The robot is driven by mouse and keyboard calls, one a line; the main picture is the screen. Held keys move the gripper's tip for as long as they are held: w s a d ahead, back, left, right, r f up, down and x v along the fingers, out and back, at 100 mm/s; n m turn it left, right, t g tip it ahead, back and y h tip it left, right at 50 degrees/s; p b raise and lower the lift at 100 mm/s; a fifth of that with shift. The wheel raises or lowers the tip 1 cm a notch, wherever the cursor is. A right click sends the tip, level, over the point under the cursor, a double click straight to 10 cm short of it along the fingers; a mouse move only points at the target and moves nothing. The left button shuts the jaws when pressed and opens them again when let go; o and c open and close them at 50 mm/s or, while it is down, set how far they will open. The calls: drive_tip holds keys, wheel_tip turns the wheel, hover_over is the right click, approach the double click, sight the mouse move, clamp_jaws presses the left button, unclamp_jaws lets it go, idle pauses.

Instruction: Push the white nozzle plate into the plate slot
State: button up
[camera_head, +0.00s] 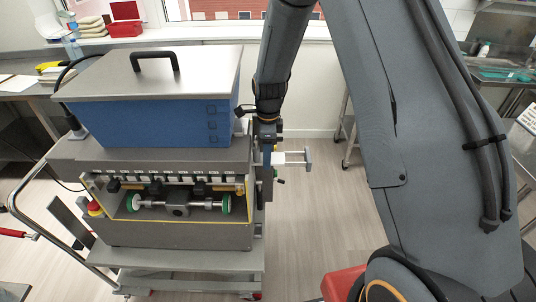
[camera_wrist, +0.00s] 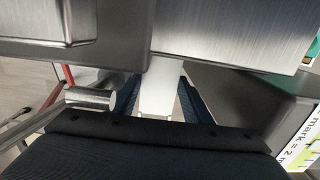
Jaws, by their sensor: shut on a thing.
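The white nozzle plate (camera_wrist: 160,88) runs between the two blue ridged fingers of my gripper (camera_wrist: 158,104) in the wrist view. My gripper is shut on it. In the head view a small white part of the plate (camera_head: 279,158) shows at the right side of the depositor (camera_head: 180,230), just below my wrist. The fingertips are mostly hidden there. The plate slot is not clearly visible in either view, and I cannot tell how far the plate is in it.
A grey bracket (camera_head: 308,157) sticks out from the depositor's right side beside the plate. The blue hopper (camera_head: 158,108) with its metal lid (camera_head: 150,78) stands left of my arm. A metal cylinder (camera_wrist: 92,98) is left of the fingers.

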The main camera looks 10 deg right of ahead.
drive_tip(key=shift+w+a+r, duration=0.1)
drive_tip(key=shift+a, duration=0.05)
drive_tip(key=o, duration=1.6)
